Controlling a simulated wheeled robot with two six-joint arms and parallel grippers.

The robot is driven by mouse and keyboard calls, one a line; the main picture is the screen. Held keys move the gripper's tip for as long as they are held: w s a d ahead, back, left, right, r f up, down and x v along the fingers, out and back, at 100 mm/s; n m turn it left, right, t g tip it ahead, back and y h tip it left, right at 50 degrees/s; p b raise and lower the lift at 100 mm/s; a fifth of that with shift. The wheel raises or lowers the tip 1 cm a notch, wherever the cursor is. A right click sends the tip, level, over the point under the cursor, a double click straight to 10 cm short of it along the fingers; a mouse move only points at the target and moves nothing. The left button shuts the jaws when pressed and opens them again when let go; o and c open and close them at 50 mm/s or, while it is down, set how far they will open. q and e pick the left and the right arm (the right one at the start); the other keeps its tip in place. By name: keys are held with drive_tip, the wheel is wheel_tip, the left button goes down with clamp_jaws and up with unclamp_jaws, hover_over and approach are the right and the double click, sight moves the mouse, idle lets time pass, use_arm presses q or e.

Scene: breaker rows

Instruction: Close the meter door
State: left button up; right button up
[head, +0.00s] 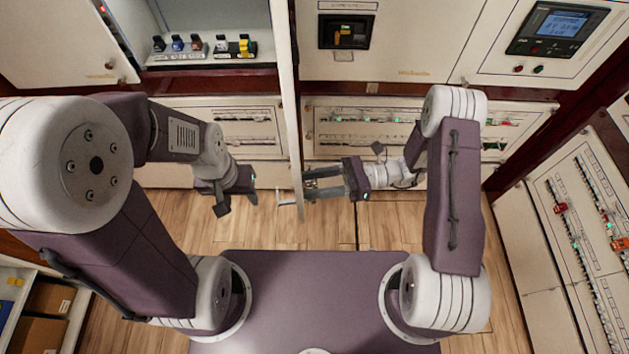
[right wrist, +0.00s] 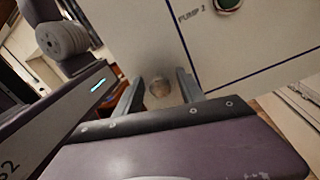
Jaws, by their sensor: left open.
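The open door (head: 291,120) stands out from the cabinet toward me and shows almost edge-on in the head view. In the right wrist view its broad pale face (right wrist: 225,62) carries a PUMP 2 label and a round knob (right wrist: 159,87). My right gripper (head: 308,184) is on the right side of the door, fingers pointing at it. The right wrist view shows its fingers (right wrist: 160,92) apart on either side of the knob, not visibly closed on it. My left gripper (head: 238,204) is open and empty, left of the door.
The open compartment (head: 210,72) behind the door holds a row of small coloured items (head: 198,43). Breaker panels (head: 365,120) line the wall below. A breaker cabinet (head: 580,230) stands at right and a shelf with boxes (head: 45,300) at lower left. Wooden floor (head: 210,232) is clear.

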clamp_jaws()
idle(1.3)
